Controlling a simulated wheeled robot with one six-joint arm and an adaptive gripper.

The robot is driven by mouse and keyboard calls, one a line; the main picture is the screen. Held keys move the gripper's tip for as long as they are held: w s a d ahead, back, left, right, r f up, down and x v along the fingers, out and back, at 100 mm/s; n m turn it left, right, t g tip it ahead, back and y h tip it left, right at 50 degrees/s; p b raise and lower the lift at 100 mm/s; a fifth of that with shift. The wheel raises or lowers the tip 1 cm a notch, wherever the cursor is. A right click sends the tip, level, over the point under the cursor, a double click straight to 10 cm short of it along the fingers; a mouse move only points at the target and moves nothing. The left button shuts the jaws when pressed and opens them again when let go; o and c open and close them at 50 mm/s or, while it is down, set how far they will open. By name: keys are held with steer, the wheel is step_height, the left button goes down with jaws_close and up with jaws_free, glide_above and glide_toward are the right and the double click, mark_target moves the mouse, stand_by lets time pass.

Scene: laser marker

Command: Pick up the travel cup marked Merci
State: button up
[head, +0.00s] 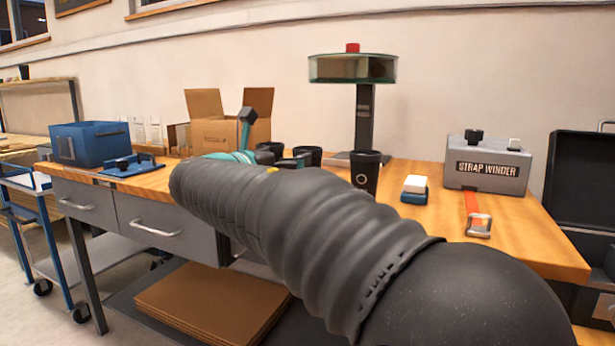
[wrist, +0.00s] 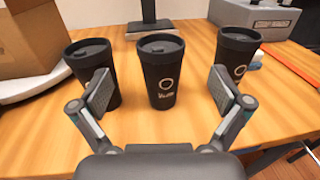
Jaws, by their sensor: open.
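Three black lidded travel cups stand upright in a row in the wrist view: a left cup (wrist: 93,58), a middle cup (wrist: 161,60) and a right cup (wrist: 238,48). The middle cup has a pale ring with small lettering below, too blurred to read surely. The right cup shows part of a ring; the left cup's marking is hidden. My gripper (wrist: 162,92) is open and empty, its fingers on either side of the middle cup's front, apart from it. The left finger overlaps the left cup in view.
The cups stand on a wooden workbench (head: 420,222). Behind is a dark post with a glass-sided head (head: 352,68). A strap winder (head: 487,168) and a white-and-blue block (head: 414,188) are at right. An open cardboard box (head: 212,133) and blue bin (head: 90,145) are at left.

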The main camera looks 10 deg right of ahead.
mark_target(307, 148)
steer(key=shift+x, duration=4.15)
steer(key=c, duration=0.8)
